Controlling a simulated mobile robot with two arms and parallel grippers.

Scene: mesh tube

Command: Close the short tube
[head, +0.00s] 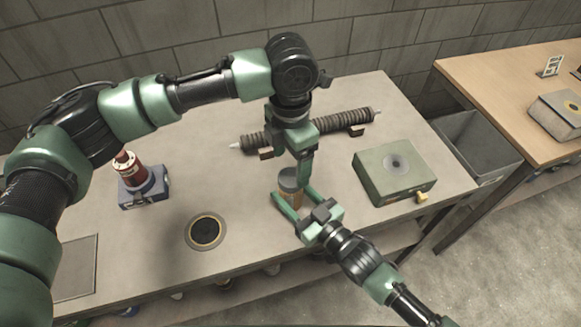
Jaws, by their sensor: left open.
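A short tan cylinder (290,199) with a grey top (290,180) is near the middle of the table, and I take it for the short tube. Whether the grey top is a separate lid, and how it sits, I cannot tell. My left gripper (303,172) is open, pointing down from above, close to the grey top; one finger is mostly hidden. My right gripper (293,196) reaches in from the lower right. Its fingers lie on either side of the tan cylinder; whether they press on it is unclear.
A ribbed dark tube (345,121) lies behind on small supports. A red cylinder (130,167) stands on a blue block (145,195) at left. A black ring disc (205,232) lies in front. A grey-green box (394,177) stands at right. A grey bin (478,140) is beyond the table's right edge.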

